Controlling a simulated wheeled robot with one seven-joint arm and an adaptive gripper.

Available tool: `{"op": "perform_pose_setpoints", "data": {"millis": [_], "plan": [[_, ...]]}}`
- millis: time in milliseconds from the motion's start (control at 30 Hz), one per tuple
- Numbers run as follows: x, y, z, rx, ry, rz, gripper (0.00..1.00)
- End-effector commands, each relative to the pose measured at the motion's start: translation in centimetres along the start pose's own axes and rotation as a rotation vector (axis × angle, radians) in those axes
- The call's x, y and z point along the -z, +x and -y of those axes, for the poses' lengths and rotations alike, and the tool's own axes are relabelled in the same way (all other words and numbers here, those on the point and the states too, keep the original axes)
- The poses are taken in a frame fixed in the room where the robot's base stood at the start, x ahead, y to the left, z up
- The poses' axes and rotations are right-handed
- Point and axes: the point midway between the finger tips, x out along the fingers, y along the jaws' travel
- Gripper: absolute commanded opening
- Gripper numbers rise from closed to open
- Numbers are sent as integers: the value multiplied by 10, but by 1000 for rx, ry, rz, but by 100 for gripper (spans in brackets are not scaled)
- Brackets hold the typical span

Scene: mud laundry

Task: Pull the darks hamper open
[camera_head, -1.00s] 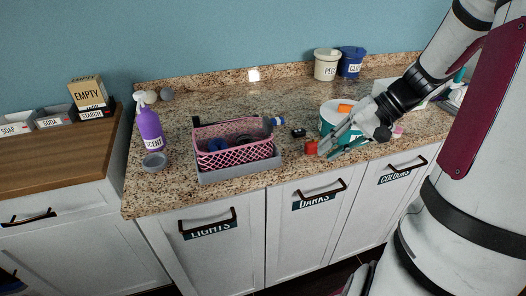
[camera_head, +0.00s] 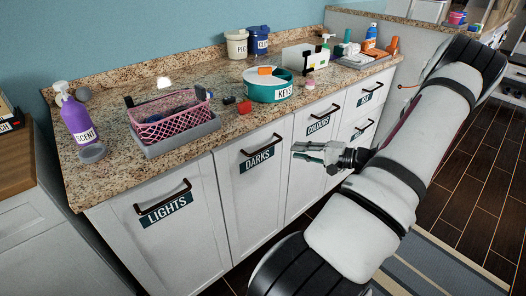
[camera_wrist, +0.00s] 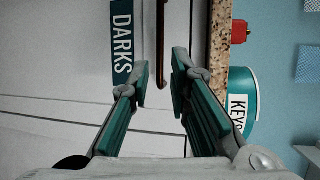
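The darks hamper (camera_head: 249,190) is a white front panel under the counter, flush with its neighbours, so it looks shut. It has a dark bar handle (camera_head: 262,147) and a teal DARKS label (camera_head: 257,158). My gripper (camera_head: 296,152) is in front of the cabinets, to the right of this handle. In the wrist view my gripper (camera_wrist: 160,85) is open and empty. There the handle (camera_wrist: 161,40) lines up with the gap between the fingers, with the DARKS label (camera_wrist: 122,45) beside it. I cannot tell how far the handle is from the fingertips.
The lights hamper (camera_head: 175,240) is at left and the colours hamper (camera_head: 312,165) at right, both shut. On the granite counter (camera_head: 235,125) above are a pink basket (camera_head: 170,125), a red block (camera_head: 244,108) and a KEYS tub (camera_head: 272,92). Floor shows at right.

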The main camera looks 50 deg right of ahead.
Motion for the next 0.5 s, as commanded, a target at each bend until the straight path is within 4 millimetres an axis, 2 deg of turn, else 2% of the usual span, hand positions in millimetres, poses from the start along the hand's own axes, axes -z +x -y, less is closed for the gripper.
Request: {"op": "perform_pose_setpoints", "data": {"millis": [500], "plan": [[-2,97,0,-1,2,6,18]]}}
